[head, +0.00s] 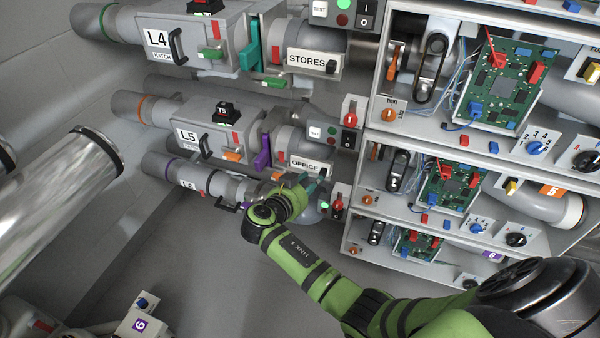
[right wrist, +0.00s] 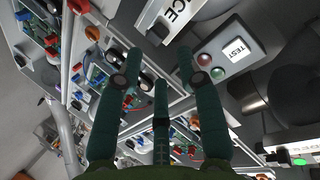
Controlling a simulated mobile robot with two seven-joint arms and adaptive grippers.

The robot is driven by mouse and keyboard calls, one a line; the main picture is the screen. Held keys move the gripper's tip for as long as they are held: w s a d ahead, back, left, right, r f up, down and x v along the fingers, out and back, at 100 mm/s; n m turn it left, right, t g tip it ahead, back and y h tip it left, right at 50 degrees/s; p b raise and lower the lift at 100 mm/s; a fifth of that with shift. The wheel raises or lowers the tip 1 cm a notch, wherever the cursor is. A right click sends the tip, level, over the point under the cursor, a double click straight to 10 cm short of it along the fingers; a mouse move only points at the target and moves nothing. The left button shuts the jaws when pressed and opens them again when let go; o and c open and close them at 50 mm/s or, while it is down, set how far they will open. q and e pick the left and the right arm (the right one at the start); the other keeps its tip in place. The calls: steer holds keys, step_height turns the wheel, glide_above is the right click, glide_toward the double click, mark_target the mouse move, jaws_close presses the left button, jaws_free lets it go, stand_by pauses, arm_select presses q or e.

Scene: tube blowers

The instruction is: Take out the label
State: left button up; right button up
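The OFFICE label (head: 303,163) is a white plate with dark letters on the middle tube unit; its ICE end also shows at the top of the right wrist view (right wrist: 170,10). The STORES label (head: 306,60) sits on the unit above. My right gripper (head: 316,182) is just below the OFFICE label, partly hidden by its own wrist. In the right wrist view its dark green fingers (right wrist: 159,65) are spread with nothing between them. The OFFICE label lies beyond the fingertips, apart from them in that view. Any label on the lowest unit is hidden behind my arm. My left gripper is not seen.
A TEST panel (right wrist: 228,53) with red and green buttons is close to the right finger. Shelves with circuit boards (head: 455,187) and knobs stand at right. The L5 hatch box (head: 205,135) and a purple lever (head: 263,150) are left of the OFFICE label. Open floor (head: 190,275) lies below.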

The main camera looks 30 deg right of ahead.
mark_target(308, 169)
steer(key=x, duration=0.6)
steer(key=shift+f, duration=0.3)
jaws_close()
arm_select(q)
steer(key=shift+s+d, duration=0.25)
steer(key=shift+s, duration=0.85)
